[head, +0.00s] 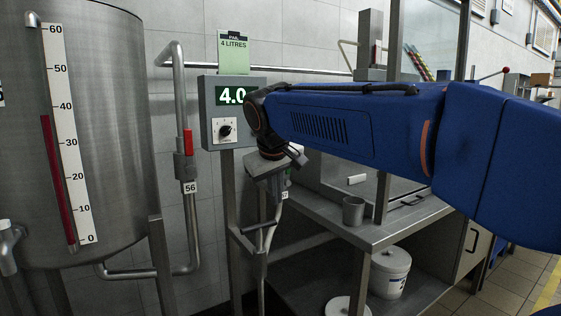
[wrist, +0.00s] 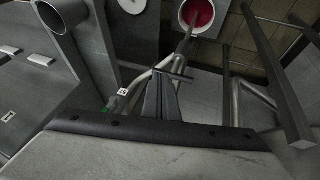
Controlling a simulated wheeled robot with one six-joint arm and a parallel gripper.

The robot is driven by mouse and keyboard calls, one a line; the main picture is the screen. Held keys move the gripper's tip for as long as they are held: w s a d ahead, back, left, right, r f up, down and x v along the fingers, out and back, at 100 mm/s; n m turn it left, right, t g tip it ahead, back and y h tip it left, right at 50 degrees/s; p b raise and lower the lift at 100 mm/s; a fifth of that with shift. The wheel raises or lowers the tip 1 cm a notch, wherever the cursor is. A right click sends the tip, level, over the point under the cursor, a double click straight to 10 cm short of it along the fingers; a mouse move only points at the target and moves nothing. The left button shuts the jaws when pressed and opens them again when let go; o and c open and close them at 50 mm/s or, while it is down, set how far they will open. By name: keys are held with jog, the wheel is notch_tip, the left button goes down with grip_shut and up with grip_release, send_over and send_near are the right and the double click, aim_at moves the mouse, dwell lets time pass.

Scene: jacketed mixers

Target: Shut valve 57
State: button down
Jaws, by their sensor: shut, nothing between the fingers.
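Valve 57 cannot be identified for certain in either view. In the head view a small white tag (head: 285,194), its number mostly hidden, shows below my gripper (head: 272,180). In the wrist view a small white tag (wrist: 122,92), too small to read, sits beside a green part (wrist: 111,104) on pipework, left of my fingers. My gripper (wrist: 162,82) also shows there, its fingers together and empty, close to a metal pipe (wrist: 187,40). A dark crossbar shows at the fingertips; I cannot tell whether they touch it. My arm hides part of this area in the head view.
Valve 56 with a red handle (head: 188,143) is on the left pipe beside the tank (head: 100,130). A control box (head: 208,120) reads 4.0 under a green PAIL 4 LITRES card (head: 233,55). A metal cup (head: 353,210) stands on the bench. A pail holds red contents (wrist: 200,14).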

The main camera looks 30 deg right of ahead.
jog(key=w+d+r+h, duration=0.2)
jog(key=w+d+r, duration=0.1)
jog(key=w+r, duration=0.8)
jog(key=w, duration=0.3)
jog(key=shift+w+d+r+m, duration=0.2)
jog(key=shift+w+d+m, duration=0.15)
jog(key=shift+w+m, duration=0.05)
jog(key=w+d+f, duration=0.4)
jog(key=d+f, duration=0.4)
jog(key=shift+d, duration=0.3)
jog(key=shift+d, duration=0.1)
